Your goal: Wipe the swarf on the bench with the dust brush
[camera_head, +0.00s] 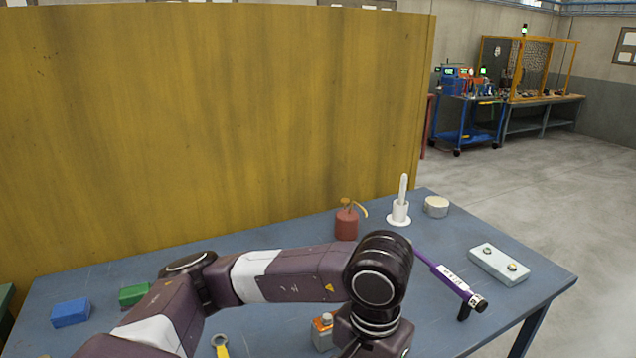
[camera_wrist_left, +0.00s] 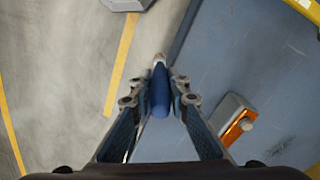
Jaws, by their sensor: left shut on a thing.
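My left gripper (camera_wrist_left: 161,92) is shut on a blue, rounded handle with a pale tip, which I take to be the dust brush (camera_wrist_left: 160,95). In the left wrist view it lies between the two fingers and beside the bench edge; its bristles are not clearly seen. In the head view my left arm reaches across the bench (camera_head: 275,330), and its fingers and the brush are hidden or below the picture. A faint dark mark (camera_wrist_left: 283,145) shows on the bench in the left wrist view; I cannot tell whether it is swarf. My right gripper is not in view.
A box with an orange top (camera_head: 323,328) stands close to my left wrist. A red can (camera_head: 346,223), white holder (camera_head: 398,216), pale roll (camera_head: 436,207), purple bar tool (camera_head: 440,269) and white two-knob box (camera_head: 499,264) stand beyond. Blue (camera_head: 71,313) and green (camera_head: 133,294) blocks lie left.

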